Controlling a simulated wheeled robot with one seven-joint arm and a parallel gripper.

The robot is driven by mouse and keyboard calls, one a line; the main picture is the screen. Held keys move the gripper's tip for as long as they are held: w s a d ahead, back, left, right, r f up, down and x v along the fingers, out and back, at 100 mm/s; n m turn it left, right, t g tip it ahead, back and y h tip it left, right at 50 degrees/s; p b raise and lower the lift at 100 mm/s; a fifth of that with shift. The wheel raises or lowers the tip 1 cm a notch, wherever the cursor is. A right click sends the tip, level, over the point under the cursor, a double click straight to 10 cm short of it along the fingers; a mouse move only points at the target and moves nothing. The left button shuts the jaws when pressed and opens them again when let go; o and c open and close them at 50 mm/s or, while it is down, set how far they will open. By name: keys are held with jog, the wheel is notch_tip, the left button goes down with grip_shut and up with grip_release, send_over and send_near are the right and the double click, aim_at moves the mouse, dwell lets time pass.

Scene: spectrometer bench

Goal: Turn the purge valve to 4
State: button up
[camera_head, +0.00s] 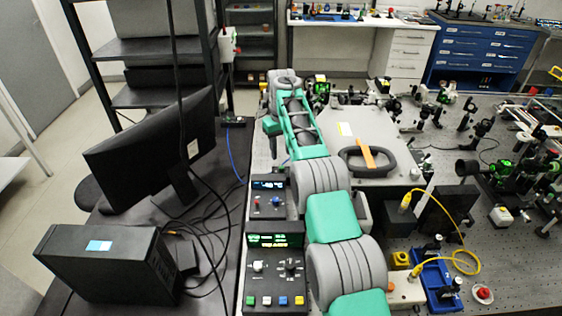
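I cannot make out a purge valve or any number markings for it at this size. The instrument box (275,273) at the bottom centre has a lit green display, a light knob (258,266), a dark knob (291,265) and a row of coloured buttons. A smaller box (268,197) with a blue display stands behind it. My teal and grey arm reaches from the bottom edge up past both boxes to the far end of the bench. My gripper cannot be made out; the far end of the arm hides it.
A monitor (150,148) and a black computer case (107,263) stand on the left desk, with loose cables between. A grey lidded box (350,128) with an orange-marked black ring (368,160) lies right of my arm. Optics crowd the perforated table (520,270); a red button (483,293) sits near its front.

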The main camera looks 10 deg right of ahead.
aim_at(282, 167)
jog(key=shift+d+r, duration=0.1)
jog(key=shift+r, duration=0.85)
jog(key=shift+n, duration=0.4)
jog(key=n, duration=0.5)
jog(key=shift+s+f, duration=0.15)
jog(key=n, duration=0.5)
jog(key=shift+f+n, duration=0.15)
jog(key=shift+n, duration=0.35)
notch_tip(282, 167, down, 8)
jog(key=b, duration=0.7)
jog(key=shift+r, duration=0.2)
jog(key=shift+c, duration=0.3)
grip_shut()
